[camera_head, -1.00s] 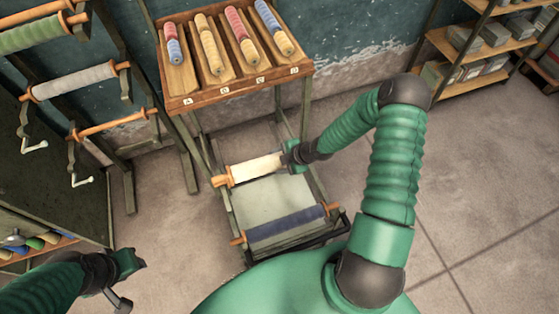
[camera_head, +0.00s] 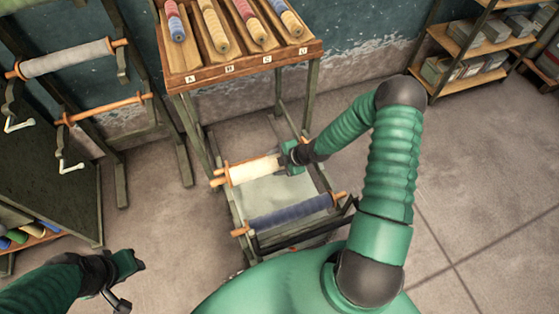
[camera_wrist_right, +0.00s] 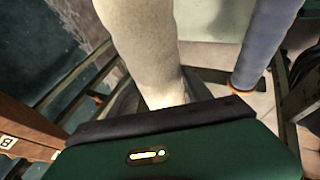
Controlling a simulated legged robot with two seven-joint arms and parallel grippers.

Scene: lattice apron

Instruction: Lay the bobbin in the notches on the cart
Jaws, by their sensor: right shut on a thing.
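My right gripper (camera_head: 292,157) is shut on a cream bobbin (camera_head: 254,170) with wooden ends, near its right end. The bobbin lies crosswise over the cart (camera_head: 238,222), behind a blue bobbin (camera_head: 290,213) that spans the cart nearer to me. I cannot tell whether the cream bobbin touches the cart's rails or notches. In the right wrist view the cream bobbin (camera_wrist_right: 150,45) runs up from the gripper, and the blue one (camera_wrist_right: 265,40) is to its right. My left gripper (camera_head: 132,264) is off the cart at lower left; its jaw state is unclear.
A wooden rack (camera_head: 240,65) with lettered slots and several coloured bobbins stands behind the cart. A wall frame (camera_head: 68,58) with rods and cranks is at left. Shelves with grey boxes (camera_head: 478,68) are at back right. The floor right of the cart is clear.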

